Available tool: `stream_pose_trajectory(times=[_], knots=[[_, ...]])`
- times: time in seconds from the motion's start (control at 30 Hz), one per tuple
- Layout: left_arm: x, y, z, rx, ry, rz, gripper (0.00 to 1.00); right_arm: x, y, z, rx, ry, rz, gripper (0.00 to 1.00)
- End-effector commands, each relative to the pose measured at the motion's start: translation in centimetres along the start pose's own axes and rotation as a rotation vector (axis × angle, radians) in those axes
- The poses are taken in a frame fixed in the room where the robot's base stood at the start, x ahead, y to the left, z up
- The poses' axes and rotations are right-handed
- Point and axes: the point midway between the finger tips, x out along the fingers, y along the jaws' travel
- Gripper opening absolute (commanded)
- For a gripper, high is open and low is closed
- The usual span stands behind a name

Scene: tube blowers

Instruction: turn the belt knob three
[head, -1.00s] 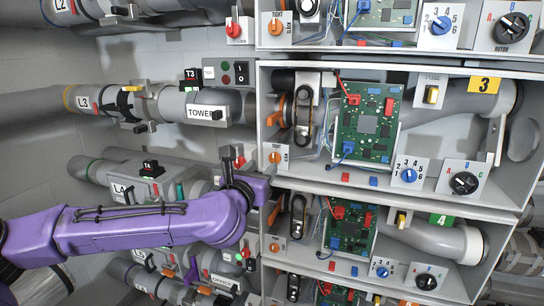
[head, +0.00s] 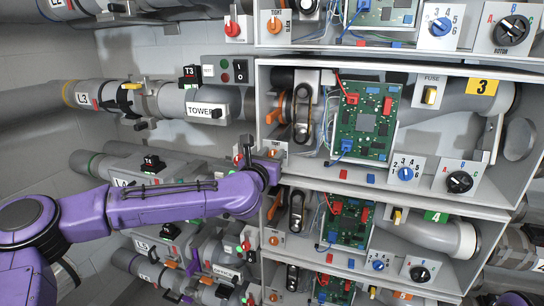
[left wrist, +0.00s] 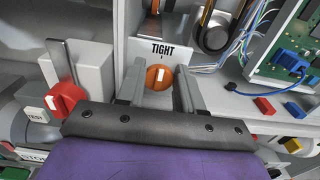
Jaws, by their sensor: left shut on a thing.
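The orange belt knob of shelf three (head: 273,153) sits on a white plate at the shelf's left front, partly covered by my left gripper. In the left wrist view the orange knob (left wrist: 160,77) stands below the word TIGHT, with its white mark roughly upright. My left gripper (left wrist: 161,92) is shut on the knob, one finger on each side of it. My purple left arm reaches in from the left. The belt (head: 302,115) runs around two pulleys just above the knob. My right gripper is not in view.
A red knob (left wrist: 66,100) on a grey box is close left of my gripper. Right of the knob are a green circuit board (head: 363,120), a blue dial (head: 405,173) and a black rotor dial (head: 460,181). Shelf edges run above and below.

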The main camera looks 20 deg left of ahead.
Motion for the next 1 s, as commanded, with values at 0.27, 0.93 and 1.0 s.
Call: stream_pose_trajectory(times=[0.27,0.93,1.0], knots=[[0.0,-0.1,-0.1,0.077,0.0,0.0,0.06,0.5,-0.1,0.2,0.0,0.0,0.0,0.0],[0.0,-0.6,-0.2,0.669,-0.001,-0.001,0.06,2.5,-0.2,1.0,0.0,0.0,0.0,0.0],[0.0,-0.7,-0.3,0.734,-0.001,-0.001,0.06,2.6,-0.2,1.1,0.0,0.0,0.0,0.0]])
